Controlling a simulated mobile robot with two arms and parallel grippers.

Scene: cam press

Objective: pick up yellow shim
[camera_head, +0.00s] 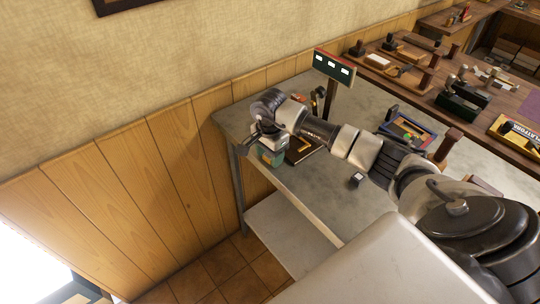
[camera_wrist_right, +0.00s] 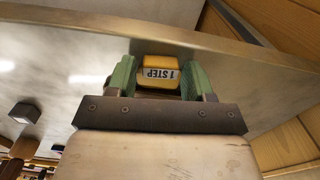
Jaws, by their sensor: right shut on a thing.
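The yellow shim (camera_wrist_right: 157,62) is a small block with a white label reading "1 STEP". In the right wrist view it sits between the two green fingers of my right gripper (camera_wrist_right: 158,76), which is shut on it. In the head view my right gripper (camera_head: 270,155) is at the left end of the grey table (camera_head: 330,195), by its edge. The shim cannot be made out there, hidden by the gripper and wrist. My left gripper is not in view.
A post with a dark sign (camera_head: 334,67) stands behind my right arm. A dark tray (camera_head: 303,149) lies next to the gripper. A blue-framed board (camera_head: 408,130) and small dark block (camera_head: 357,180) lie farther right. A wooden bench (camera_head: 400,70) holds several items.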

